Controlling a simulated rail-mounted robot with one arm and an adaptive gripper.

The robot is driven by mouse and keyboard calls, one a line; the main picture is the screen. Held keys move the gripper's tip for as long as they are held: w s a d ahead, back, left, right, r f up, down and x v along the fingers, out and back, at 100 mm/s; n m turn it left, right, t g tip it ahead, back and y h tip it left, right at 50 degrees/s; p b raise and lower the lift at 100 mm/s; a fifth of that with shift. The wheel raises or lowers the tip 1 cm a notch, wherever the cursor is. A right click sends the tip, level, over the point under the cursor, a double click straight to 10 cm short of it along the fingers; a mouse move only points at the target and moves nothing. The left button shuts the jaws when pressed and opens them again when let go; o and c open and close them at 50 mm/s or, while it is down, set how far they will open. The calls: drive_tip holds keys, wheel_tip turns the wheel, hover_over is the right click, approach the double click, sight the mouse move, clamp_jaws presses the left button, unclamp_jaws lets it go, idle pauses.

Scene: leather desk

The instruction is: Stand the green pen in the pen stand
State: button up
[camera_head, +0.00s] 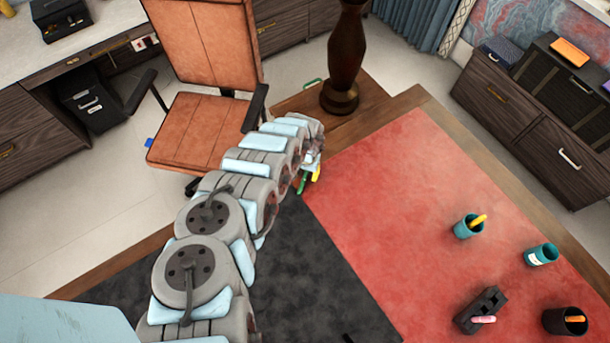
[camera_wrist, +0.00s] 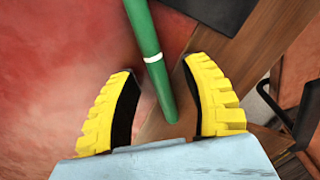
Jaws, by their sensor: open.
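The green pen (camera_wrist: 152,55) has a white band and runs from the top edge of the wrist view down between the two yellow fingers of my gripper (camera_wrist: 168,90). The fingers are apart, with a visible gap on both sides of the pen. In the head view, part of the pen (camera_head: 302,185) shows beside my gripper (camera_head: 312,174), near the border of the red and dark desk areas. Several containers stand at the right; I cannot tell which is the pen stand. A black slotted block (camera_head: 490,303) holds a pink item.
A teal cup (camera_head: 463,231) holds a yellow item. A labelled teal cup (camera_head: 541,255) and a black cup (camera_head: 553,318) with an orange item stand further right. A dark wooden pillar-like object (camera_head: 345,60) rises at the desk's far corner. The red surface (camera_head: 390,200) is mostly clear.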

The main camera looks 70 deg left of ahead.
clamp_jaws()
drive_tip(key=shift+r, duration=0.1)
